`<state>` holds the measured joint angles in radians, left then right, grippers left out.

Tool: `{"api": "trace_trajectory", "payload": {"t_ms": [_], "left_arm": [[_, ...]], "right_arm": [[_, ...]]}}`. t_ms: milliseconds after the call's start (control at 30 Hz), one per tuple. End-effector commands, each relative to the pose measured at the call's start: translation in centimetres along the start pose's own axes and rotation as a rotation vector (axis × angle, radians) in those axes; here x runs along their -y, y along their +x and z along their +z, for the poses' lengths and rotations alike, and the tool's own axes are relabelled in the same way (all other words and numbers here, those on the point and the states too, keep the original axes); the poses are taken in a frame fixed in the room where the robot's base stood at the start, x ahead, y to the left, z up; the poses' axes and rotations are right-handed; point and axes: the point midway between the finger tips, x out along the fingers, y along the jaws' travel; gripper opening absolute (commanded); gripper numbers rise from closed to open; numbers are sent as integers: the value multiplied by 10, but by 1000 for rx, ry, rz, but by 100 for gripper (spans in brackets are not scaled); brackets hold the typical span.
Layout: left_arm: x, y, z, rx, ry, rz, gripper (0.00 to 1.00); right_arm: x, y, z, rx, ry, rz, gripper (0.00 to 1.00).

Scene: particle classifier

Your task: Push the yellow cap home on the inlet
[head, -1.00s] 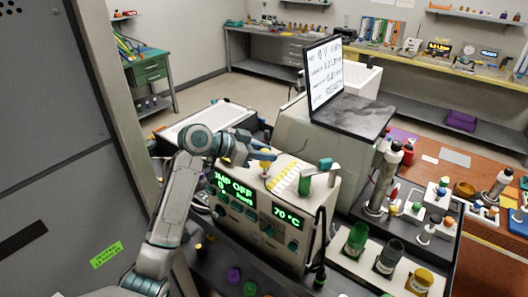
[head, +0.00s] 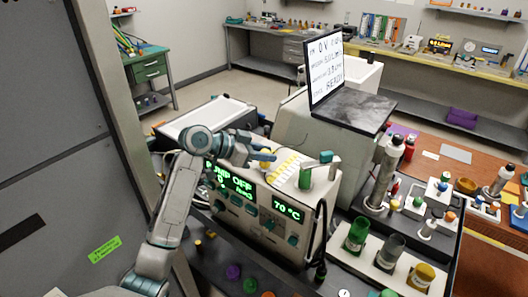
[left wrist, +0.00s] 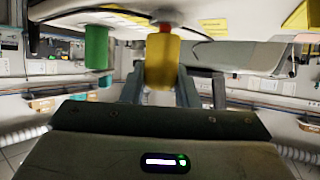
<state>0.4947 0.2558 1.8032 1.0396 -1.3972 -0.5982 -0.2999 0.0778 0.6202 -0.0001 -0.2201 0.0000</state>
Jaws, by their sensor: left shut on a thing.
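The yellow cap (head: 266,160) is at the top of the instrument box (head: 250,208), partly covered by my left gripper (head: 264,155). In the left wrist view, which looks upside down, the yellow cap (left wrist: 161,62) sits between the two fingers of my left gripper (left wrist: 160,88), which is shut on it. A small red part (left wrist: 166,28) shows between the cap and the pale instrument surface; this is at the inlet spot. I cannot tell how far the cap is seated. My right gripper is not in view.
A green cylinder (head: 305,177) stands on the box beside the gripper, and shows in the left wrist view (left wrist: 97,47). A yellow-and-white strip (head: 284,169) lies between. A tilted screen (head: 326,73) stands behind. Several bottles (head: 357,234) stand at the right.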

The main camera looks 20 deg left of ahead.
Motion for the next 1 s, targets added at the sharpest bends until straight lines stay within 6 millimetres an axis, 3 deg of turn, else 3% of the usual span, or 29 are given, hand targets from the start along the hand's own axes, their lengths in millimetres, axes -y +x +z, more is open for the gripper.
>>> {"api": "trace_trajectory", "payload": {"t_ms": [267, 300, 400, 433, 767, 1000], "left_arm": [[0, 4, 9, 3, -2, 1, 6], [0, 4, 8, 3, -2, 1, 31], [0, 3, 8, 2, -2, 1, 51], [0, 3, 7, 2, -1, 0, 53], [0, 1, 8, 1, 0, -1, 53], [1, -28, 11, 4, 4, -4, 53]], "right_arm": [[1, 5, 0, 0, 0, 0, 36], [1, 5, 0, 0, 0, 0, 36], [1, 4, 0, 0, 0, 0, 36], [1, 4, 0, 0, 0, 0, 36], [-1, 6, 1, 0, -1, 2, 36], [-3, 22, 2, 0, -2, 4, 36]]}}
